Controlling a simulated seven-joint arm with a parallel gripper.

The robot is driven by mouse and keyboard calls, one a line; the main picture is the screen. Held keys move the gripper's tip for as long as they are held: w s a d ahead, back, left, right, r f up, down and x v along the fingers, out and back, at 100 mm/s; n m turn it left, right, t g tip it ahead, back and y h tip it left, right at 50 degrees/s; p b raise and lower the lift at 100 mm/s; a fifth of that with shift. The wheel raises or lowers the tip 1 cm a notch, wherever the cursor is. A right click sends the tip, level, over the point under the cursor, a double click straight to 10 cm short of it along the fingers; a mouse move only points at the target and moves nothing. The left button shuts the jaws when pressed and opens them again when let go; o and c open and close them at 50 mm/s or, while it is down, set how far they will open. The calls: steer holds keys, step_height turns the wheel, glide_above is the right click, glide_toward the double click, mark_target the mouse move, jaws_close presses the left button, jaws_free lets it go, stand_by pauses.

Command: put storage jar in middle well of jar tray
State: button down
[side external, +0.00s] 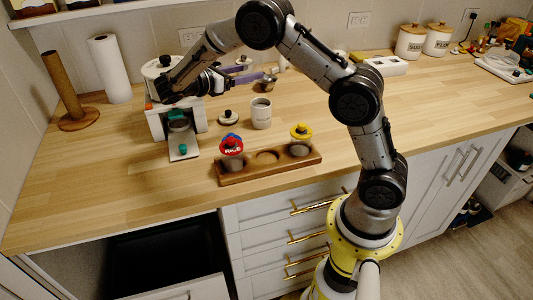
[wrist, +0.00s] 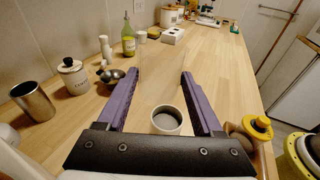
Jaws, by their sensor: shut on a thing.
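The wooden jar tray (side external: 226,179) lies near the counter's front edge. A RICE jar with a red and blue top (side external: 232,150) stands in its left well, and a yellow-lidded jar (side external: 300,138) in its right well. The middle well (side external: 267,157) is empty. An open, pale storage jar or cup (side external: 261,114) stands upright on the counter behind the tray; it also shows in the wrist view (wrist: 166,121), below and apart from the fingers. My gripper (wrist: 161,74) is raised above the counter, behind that jar.
A white machine (side external: 157,122) stands left of the tray. A knobbed lid or low pot (side external: 228,117) sits near the pale jar. A lidded canister (wrist: 74,76), a metal cup (wrist: 33,101) and a green bottle (wrist: 128,38) line the wall side.

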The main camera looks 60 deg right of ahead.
steer(key=s+a+n+t+h, duration=0.1)
steer(key=s+a+n+t, duration=0.15)
steer(key=a, duration=0.35)
steer(key=n+t+y, duration=0.1)
steer(key=n+t, duration=0.6)
steer(key=t, duration=0.3)
glide_above(267, 157)
steer(key=v, duration=0.3)
steer(key=shift+m, duration=0.25)
steer(key=shift+s+f, duration=0.1)
steer(key=shift+f, duration=6.8)
steer(key=shift+f, duration=0.15)
steer(key=shift+c, duration=0.2)
jaws_free()
